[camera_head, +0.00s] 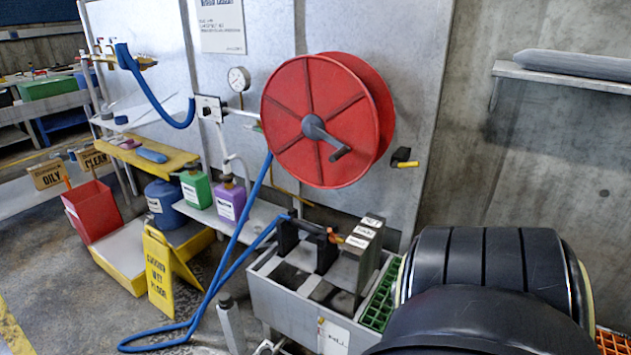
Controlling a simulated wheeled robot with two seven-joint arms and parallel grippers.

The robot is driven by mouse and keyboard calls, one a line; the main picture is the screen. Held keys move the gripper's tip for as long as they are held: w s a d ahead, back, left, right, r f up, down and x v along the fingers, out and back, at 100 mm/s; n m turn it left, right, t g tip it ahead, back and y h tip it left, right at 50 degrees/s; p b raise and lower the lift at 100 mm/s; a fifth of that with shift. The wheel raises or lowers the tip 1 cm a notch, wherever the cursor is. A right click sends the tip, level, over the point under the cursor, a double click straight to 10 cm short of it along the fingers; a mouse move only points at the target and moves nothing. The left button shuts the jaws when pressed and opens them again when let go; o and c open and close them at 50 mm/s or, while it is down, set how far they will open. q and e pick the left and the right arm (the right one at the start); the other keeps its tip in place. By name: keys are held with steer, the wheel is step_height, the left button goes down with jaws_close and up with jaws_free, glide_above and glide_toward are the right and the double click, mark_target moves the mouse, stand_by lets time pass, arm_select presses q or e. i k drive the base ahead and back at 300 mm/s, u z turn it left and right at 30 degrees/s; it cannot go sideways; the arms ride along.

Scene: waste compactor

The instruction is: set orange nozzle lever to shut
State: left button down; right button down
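A dark spray nozzle (308,226) on the end of the blue hose (225,270) lies across the top of a grey bin with dark upright blocks. A small orange part (335,238), which looks like the nozzle lever, shows at its right end beside labelled grey blocks. It is too small to tell its setting. Neither gripper is in view. A large black rounded arm part of mine fills the lower right, well right of the nozzle.
A red hose reel (290,95) with a dark crank hangs above the nozzle. A wall shelf (570,78) is upper right.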

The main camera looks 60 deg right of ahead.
mark_target(333, 235)
steer(key=i, duration=0.95)
steer(key=z, duration=2)
